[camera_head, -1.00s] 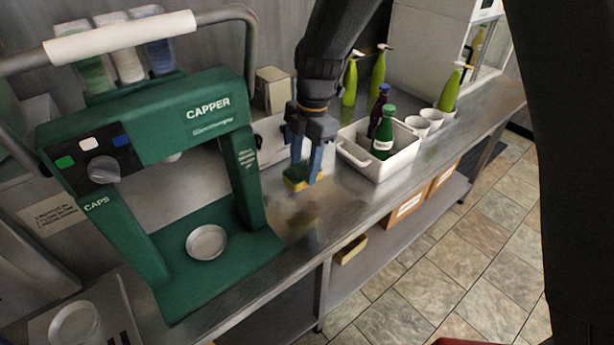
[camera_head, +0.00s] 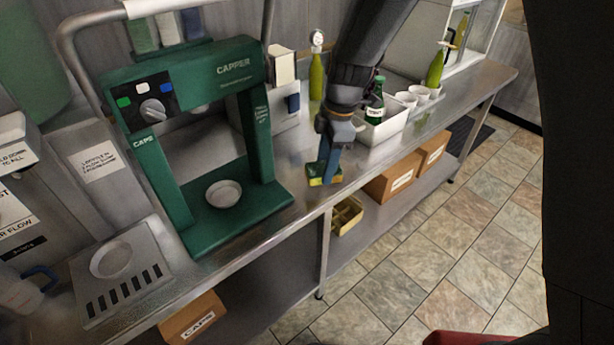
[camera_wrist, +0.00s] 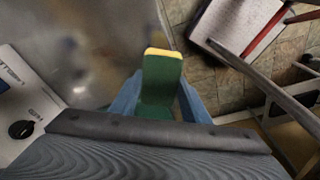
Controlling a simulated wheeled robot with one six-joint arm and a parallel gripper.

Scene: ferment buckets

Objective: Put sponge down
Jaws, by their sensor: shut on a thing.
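The sponge (camera_head: 318,181) is green and yellow and small. My gripper (camera_head: 328,172) is shut on it, with blue fingers on either side, at the front edge of the steel counter to the right of the green capper. In the wrist view the sponge (camera_wrist: 161,82) sits between the blue fingers, its green face showing and a yellow strip at its far end. Steel counter lies to its left in that view and tiled floor to its right. I cannot tell whether the sponge touches the counter.
The green capper (camera_head: 262,135) stands left on the steel counter (camera_head: 290,160). A white bin (camera_head: 385,128) with a green bottle (camera_head: 375,103) stands behind and right of my gripper. White cups (camera_head: 412,96) stand beyond it. Cardboard boxes (camera_head: 393,180) and a yellow tray (camera_head: 347,214) are on the lower shelf.

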